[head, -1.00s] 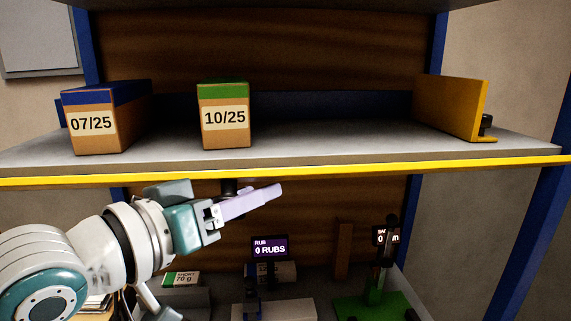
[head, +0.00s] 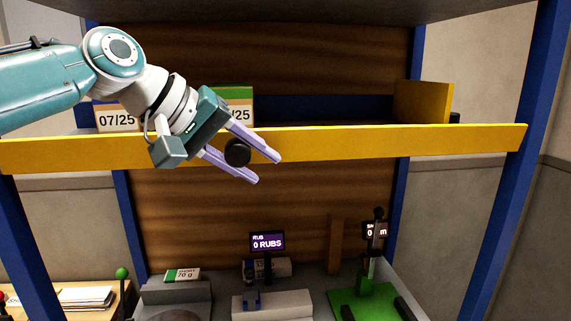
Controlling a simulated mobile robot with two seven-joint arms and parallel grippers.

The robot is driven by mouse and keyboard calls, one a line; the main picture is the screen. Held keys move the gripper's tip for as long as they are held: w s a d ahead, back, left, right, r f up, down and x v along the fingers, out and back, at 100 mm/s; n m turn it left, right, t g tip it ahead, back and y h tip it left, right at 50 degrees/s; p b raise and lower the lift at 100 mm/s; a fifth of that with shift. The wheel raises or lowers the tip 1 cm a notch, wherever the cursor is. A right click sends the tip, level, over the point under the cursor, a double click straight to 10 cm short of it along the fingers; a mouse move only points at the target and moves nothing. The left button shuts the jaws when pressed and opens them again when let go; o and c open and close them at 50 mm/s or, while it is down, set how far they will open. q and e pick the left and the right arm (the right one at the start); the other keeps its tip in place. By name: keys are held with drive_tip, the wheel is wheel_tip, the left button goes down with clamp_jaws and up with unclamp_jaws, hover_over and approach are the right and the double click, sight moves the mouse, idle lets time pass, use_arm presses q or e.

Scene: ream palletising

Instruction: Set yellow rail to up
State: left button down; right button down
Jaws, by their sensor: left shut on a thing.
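The yellow rail (head: 400,143) is a long bar that runs across the front of the shelf. It stands raised above the shelf edge and hides the lower part of the boxes behind it. A round black knob (head: 238,152) sits on the rail's front. My left gripper (head: 268,168) comes in from the upper left and is shut on the black knob, one finger above it and one below. My right gripper is not in view.
Behind the rail stand a box marked 07/25 (head: 116,118), a green-topped box (head: 236,93) partly hidden by my gripper, and a yellow upright plate (head: 424,101). Below are a "0 RUBS" display (head: 267,242) and a green-based device (head: 362,302).

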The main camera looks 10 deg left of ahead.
sight(229, 140)
use_arm(q)
drive_tip(key=shift+w+r+n+g, duration=0.15)
drive_tip(key=shift+r+n+g, duration=0.15)
drive_tip(key=shift+g, duration=0.3)
drive_tip(key=shift+f, duration=0.1)
drive_tip(key=shift+c, duration=2.1)
unclamp_jaws()
drive_tip(key=b+v, duration=0.4)
drive_tip(key=v, duration=0.5)
drive_tip(key=shift+w+a+b, duration=0.15)
drive_tip(key=shift+b, duration=0.25)
drive_tip(key=shift+s+a+r, duration=0.2)
drive_tip(key=shift+s+r, duration=0.05)
drive_tip(key=shift+r, duration=0.15)
